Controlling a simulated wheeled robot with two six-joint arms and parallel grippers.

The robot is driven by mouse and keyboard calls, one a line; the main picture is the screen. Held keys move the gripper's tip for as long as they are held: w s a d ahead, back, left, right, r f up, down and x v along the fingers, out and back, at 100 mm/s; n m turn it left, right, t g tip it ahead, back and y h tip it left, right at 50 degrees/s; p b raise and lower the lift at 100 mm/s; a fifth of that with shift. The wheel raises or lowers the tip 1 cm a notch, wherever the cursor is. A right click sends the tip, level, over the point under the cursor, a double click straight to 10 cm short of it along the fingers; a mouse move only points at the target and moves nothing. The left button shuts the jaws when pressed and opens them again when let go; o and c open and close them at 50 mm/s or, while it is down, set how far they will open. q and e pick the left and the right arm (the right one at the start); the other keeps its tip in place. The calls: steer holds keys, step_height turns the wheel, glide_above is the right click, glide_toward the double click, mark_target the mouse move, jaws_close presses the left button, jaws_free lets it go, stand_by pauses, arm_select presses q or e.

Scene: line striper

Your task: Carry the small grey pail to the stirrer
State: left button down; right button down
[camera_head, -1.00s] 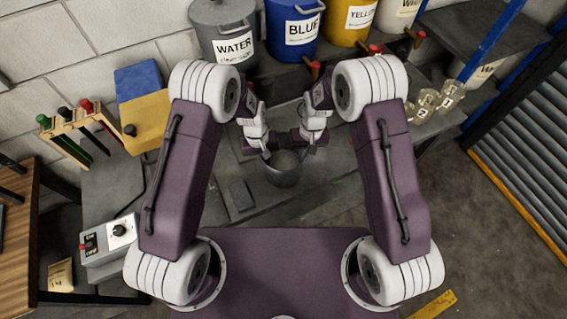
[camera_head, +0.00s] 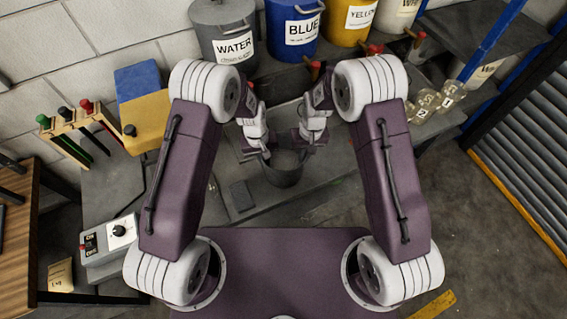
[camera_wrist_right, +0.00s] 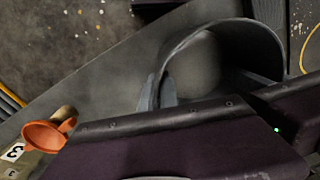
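The small grey pail (camera_head: 284,172) is upright at the bench's front, between my two grippers. In the right wrist view the pail (camera_wrist_right: 262,42) shows from above, with its curved rim and inner wall. My left gripper (camera_head: 265,153) is at the pail's left rim. My right gripper (camera_head: 303,152) is at its right rim. In the right wrist view, slim grey fingers (camera_wrist_right: 157,92) meet the near end of the rim; whether they pinch it is unclear. A blue and yellow unit (camera_head: 143,98) with a dark knob stands at the left; I cannot tell whether it is the stirrer.
A water bin (camera_head: 228,40), a blue bin (camera_head: 292,28) and a yellow bin (camera_head: 352,22) line the back. Numbered clear cups (camera_head: 440,98) stand at the right. A switch box (camera_head: 110,240) and a rack with coloured knobs (camera_head: 75,125) are left. An orange funnel-like piece (camera_wrist_right: 45,135) lies near my right gripper.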

arm_select(q)
steer(key=shift+w+a+r, duration=0.1)
steer(key=shift+a, duration=0.05)
arm_select(e)
steer(key=shift+d+r, duration=0.1)
steer(key=shift+d, duration=0.05)
